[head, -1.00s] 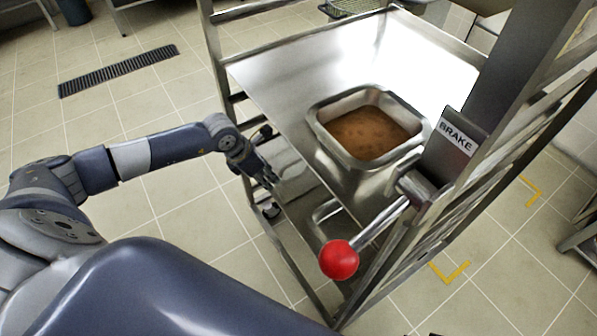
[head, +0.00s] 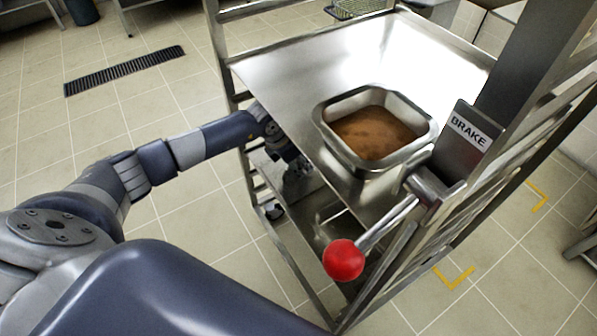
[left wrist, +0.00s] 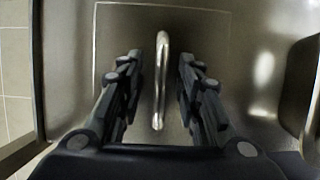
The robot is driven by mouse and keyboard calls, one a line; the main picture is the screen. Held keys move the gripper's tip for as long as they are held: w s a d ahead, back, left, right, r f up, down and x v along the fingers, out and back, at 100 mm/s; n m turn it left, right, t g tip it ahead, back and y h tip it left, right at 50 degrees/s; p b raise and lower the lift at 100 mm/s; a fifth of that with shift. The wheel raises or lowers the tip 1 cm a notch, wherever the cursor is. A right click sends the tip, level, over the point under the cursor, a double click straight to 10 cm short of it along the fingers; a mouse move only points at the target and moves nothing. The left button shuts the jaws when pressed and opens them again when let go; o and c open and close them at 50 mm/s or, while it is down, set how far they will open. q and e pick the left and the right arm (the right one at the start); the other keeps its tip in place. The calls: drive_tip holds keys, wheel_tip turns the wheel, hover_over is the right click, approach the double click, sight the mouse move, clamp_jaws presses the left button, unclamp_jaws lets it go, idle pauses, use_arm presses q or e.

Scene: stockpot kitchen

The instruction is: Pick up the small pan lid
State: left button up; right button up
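In the left wrist view, the small pan lid (left wrist: 118,35) is a flat, shiny metal plate with a slim raised bar handle (left wrist: 160,88). My left gripper (left wrist: 160,62) is open, with one finger on each side of the handle and a gap on both sides. In the head view my left gripper (head: 294,178) reaches in at the left side of the rack, below the top shelf. The lid is mostly hidden there by the gripper and the shelf. My right gripper is not in view.
A metal rack's top shelf (head: 290,75) holds a steel pan (head: 325,118) of brown food (head: 375,132). A red-knobbed lever (head: 343,260) and a BRAKE plate (head: 470,130) stand at the rack's near right. Rack uprights are close to my left arm.

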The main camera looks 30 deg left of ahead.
use_arm(q)
drive_tip(key=shift+c, duration=0.6)
clamp_jaws()
drive_tip(key=shift+r, duration=0.2)
